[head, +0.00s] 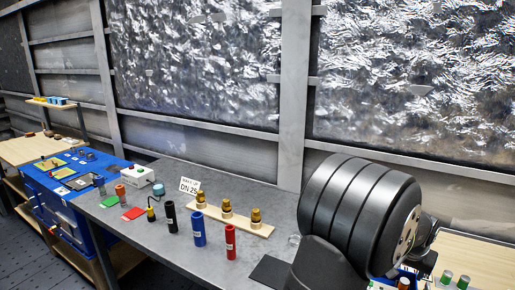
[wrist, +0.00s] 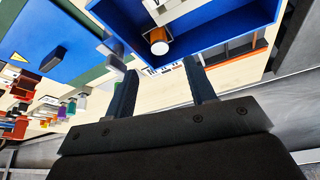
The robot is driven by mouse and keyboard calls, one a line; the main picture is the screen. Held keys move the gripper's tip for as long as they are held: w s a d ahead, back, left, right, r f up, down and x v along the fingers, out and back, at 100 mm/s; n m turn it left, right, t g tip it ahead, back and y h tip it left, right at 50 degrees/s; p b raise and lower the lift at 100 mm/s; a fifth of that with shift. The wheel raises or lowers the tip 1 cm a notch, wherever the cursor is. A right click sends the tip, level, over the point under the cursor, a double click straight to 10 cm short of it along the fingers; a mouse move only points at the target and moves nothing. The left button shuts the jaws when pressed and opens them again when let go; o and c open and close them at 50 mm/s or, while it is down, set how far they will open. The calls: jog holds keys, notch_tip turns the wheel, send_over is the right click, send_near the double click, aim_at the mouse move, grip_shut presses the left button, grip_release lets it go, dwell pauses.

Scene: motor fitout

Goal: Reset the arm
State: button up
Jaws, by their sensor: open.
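My gripper (wrist: 160,68) shows in the wrist view with its two dark fingers apart and nothing between them. Beyond the fingertips is a blue bin (wrist: 112,12) holding a white and orange part (wrist: 159,42). I cannot tell how far the fingertips are from the bin. In the head view a large dark rounded arm link of mine fills the right side, and the gripper's fingers cannot be made out.
On the grey bench (head: 150,222) stand black (head: 171,216), blue (head: 199,228) and red (head: 230,242) cylinders. Behind them is a wooden board (head: 240,220) with brass fittings, near a DN 25 sign (head: 190,186). A blue workbench (head: 60,182) is at left.

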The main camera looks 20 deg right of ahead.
aim_at(404, 281)
jog(key=shift+x, duration=2.15)
jog(key=v, duration=1)
jog(key=shift+r, duration=0.25)
jog(key=shift+a, duration=0.1)
